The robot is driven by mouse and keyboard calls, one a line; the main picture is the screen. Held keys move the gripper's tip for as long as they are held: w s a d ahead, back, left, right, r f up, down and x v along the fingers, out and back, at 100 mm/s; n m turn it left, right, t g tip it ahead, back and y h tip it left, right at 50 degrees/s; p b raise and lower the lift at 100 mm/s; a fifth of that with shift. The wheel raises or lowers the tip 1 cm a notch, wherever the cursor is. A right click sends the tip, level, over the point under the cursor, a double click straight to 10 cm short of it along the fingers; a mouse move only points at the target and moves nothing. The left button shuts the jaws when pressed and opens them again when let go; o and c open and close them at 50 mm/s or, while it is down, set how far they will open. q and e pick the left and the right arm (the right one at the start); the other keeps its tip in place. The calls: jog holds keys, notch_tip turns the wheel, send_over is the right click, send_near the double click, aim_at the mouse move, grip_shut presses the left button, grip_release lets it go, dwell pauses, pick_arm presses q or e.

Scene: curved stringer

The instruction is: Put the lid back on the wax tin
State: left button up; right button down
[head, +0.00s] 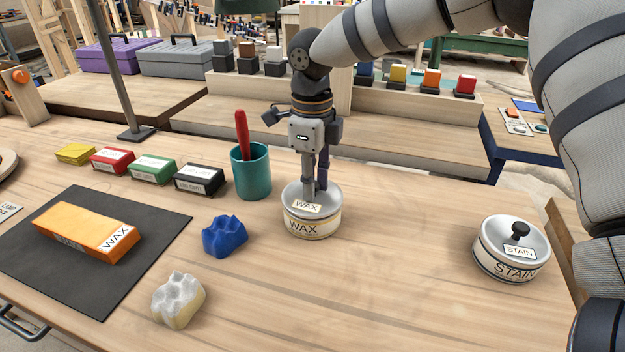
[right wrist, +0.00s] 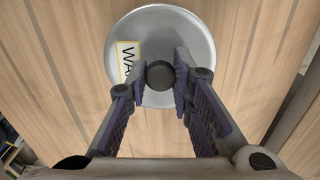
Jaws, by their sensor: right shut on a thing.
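The wax tin (head: 312,229) stands upright on the bench near the middle, with a cream WAX label on its side. Its silver lid (head: 331,203), with a small WAX label, lies on top of the tin and looks level. My right gripper (head: 316,190) points straight down above the lid, shut on its knob. In the right wrist view the dark knob (right wrist: 160,75) sits between the two fingers over the round silver lid (right wrist: 170,25), which hides the tin below. Whether the rim is fully seated is hard to tell. My left gripper is out of view.
A stain tin (head: 510,262) with its knobbed lid stands at right. A teal cup (head: 250,172) holding a red-handled tool is close behind left. A blue block (head: 224,237) and a whitish block (head: 178,300) lie left, beside a dark mat (head: 60,272) with an orange wax box (head: 88,230).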

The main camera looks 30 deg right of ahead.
dwell(0.4)
jog(key=c, duration=0.9)
grip_release()
jog(key=shift+o, duration=0.2)
jog(key=shift+r+p, duration=0.4)
jog(key=shift+r, duration=3.1)
grip_shut()
jog(key=shift+f, duration=0.3)
